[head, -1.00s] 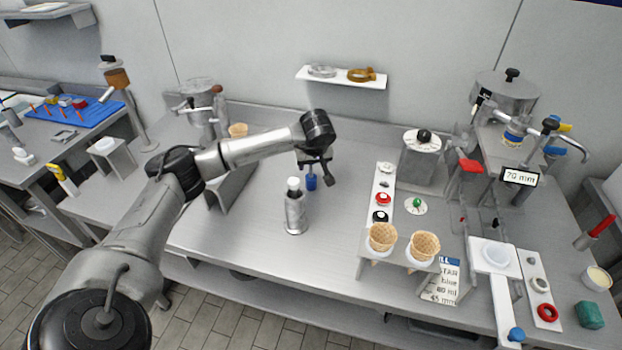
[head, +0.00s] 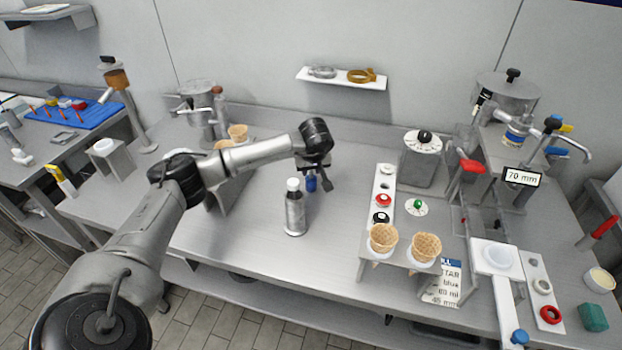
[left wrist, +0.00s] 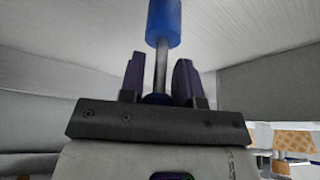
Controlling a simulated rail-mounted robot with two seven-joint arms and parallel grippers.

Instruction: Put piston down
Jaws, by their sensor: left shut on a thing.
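The piston is blue with a grey rod. In the head view its blue part (head: 311,183) shows just below my left gripper (head: 317,174), low over the middle of the bench. In the left wrist view the blue cylinder (left wrist: 163,22) and thin rod stick out past the two dark fingers of my left gripper (left wrist: 160,82). My left gripper is shut on the piston. Its inner end is partly hidden between the fingers. I cannot tell whether the piston touches the bench. My right gripper is not in view.
A silver bottle (head: 295,212) stands close in front of the piston. A white strip (head: 383,190) with coloured knobs and a stand with two cones (head: 383,238) lie to the right. A grey machine with a dial (head: 424,160) stands behind them. The bench behind the gripper is clear.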

